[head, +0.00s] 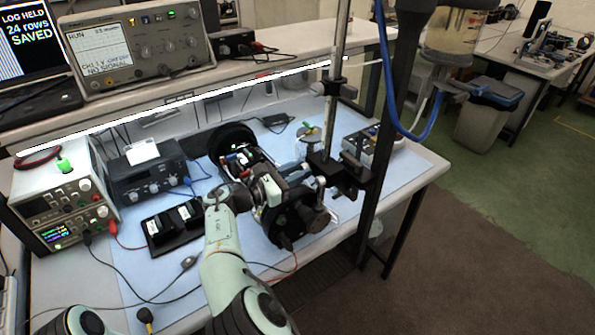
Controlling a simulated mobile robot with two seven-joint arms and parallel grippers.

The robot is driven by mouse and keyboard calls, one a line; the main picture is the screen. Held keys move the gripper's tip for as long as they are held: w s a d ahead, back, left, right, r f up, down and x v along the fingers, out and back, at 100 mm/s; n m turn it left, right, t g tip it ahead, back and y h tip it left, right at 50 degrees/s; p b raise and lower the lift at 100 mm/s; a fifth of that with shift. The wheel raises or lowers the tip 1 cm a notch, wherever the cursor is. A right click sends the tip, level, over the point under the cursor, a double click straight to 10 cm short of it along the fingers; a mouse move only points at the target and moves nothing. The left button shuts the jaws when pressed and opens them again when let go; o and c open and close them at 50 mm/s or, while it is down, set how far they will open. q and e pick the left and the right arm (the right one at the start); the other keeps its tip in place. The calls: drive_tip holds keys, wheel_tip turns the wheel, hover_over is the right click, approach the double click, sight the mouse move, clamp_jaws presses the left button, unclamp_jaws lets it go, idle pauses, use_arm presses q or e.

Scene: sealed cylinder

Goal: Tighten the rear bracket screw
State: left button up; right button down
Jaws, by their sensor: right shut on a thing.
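A dark cylinder assembly (285,222) with brackets, clamps and a black round end lies on the blue mat (215,265) at the middle of the bench. My right arm comes up from the bottom. My right gripper (266,188) is at the near left side of the assembly, shut on a small part there. The wrist and clutter hide most of that part, so I cannot tell whether it is the rear bracket screw. A brownish round knob (315,219) shows on the assembly's right side. My left gripper is out of view; only a link of that arm shows at lower left.
A metal stand post (339,80) and a dark upright (385,140) rise beside the assembly. Power supplies (65,190) and a black tray (174,228) stand left. Cables cross the mat. Open floor (500,230) lies right.

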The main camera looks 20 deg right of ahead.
drive_tip(key=m, duration=0.5)
drive_tip(key=shift+a+f+m+b, duration=0.1)
drive_tip(key=shift+f+m+b, duration=0.05)
drive_tip(key=shift+m+b, duration=0.2)
drive_tip(key=m+b, duration=0.1)
drive_tip(key=m, duration=0.4)
drive_tip(key=m+b, duration=0.2)
drive_tip(key=m, duration=0.4)
drive_tip(key=shift+f+m, duration=0.1)
drive_tip(key=shift+m, duration=0.25)
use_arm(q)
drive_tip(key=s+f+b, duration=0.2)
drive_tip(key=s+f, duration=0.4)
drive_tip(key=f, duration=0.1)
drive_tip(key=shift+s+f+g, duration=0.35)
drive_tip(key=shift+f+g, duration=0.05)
use_arm(e)
drive_tip(key=m, duration=0.5)
drive_tip(key=shift+a+m, duration=0.1)
drive_tip(key=shift+m, duration=0.2)
drive_tip(key=c, duration=0.9)
unclamp_jaws()
drive_tip(key=shift+a+r, duration=0.1)
drive_tip(key=shift+r, duration=0.15)
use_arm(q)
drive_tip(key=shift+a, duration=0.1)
